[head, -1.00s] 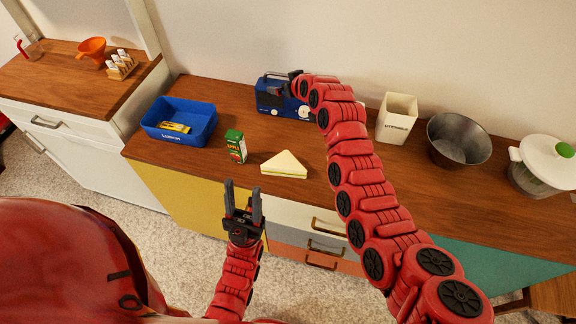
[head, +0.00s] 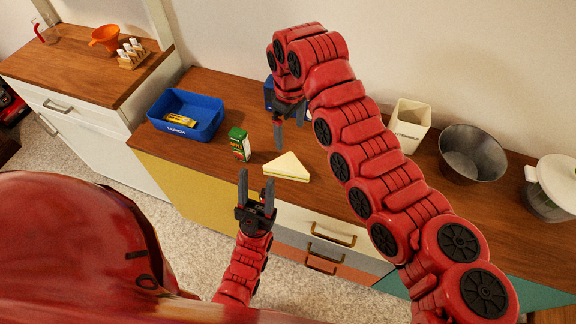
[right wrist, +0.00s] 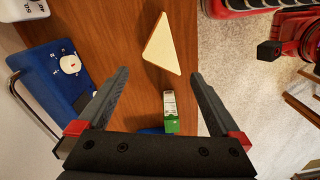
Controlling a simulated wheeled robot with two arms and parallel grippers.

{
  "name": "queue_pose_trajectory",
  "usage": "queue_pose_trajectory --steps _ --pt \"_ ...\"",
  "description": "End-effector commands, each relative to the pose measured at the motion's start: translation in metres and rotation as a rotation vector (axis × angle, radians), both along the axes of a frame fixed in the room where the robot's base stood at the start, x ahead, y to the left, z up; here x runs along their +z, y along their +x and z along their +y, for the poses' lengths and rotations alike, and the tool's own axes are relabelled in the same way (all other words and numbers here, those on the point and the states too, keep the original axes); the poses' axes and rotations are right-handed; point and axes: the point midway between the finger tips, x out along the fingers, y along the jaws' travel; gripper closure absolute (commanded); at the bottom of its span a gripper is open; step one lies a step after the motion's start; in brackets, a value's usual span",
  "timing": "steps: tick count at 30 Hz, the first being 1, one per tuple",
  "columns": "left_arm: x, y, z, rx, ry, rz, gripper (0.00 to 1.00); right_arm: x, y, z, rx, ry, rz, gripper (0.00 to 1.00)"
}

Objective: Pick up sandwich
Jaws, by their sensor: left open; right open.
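The sandwich (head: 287,167) is a pale triangular wedge lying on the wooden counter, right of the green juice box. It also shows in the right wrist view (right wrist: 162,45), beyond my fingertips. My right gripper (head: 288,136) is open and empty, pointing down above the counter just behind the sandwich. Its two fingers (right wrist: 160,85) are spread in the right wrist view, with nothing between them touching. My left gripper (head: 256,188) is open and empty, pointing up in front of the counter's edge, below the sandwich.
A green juice box (head: 239,144) and a blue lunch bin (head: 186,115) with a yellow item stand to the left. A blue appliance (right wrist: 60,75) is partly hidden behind my right arm. A white utensil holder (head: 409,124) and a metal bowl (head: 472,152) stand to the right.

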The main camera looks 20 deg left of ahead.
Motion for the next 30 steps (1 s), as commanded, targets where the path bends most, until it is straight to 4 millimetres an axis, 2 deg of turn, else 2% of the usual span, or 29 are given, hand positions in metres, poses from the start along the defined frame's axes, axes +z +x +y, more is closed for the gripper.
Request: queue_pose_trajectory --steps 9,12,17,20,24,30 --pt "0.015 0.0 0.0 0.0 0.0 0.0 0.5 -0.058 -0.002 -0.001 -0.002 -0.004 0.005 0.0" --pt "0.019 0.0 0.0 0.0 0.0 0.0 0.5 -0.072 0.0 0.0 -0.001 -0.002 0.002 0.0" --pt "0.022 0.0 0.0 0.0 0.0 0.0 0.5 -0.083 0.0 -0.001 -0.002 -0.002 0.0 0.0" --pt "0.031 0.0 0.0 0.0 0.0 0.0 0.5 -0.09 0.0 0.001 -0.002 -0.002 -0.002 0.0" --pt "0.042 0.0 0.0 0.0 0.0 0.0 0.5 -0.109 -0.001 0.002 -0.001 -0.004 0.001 0.0" --pt "0.043 0.0 0.0 0.0 0.0 0.0 0.5 -0.131 0.0 0.002 -0.002 -0.001 -0.001 0.0"
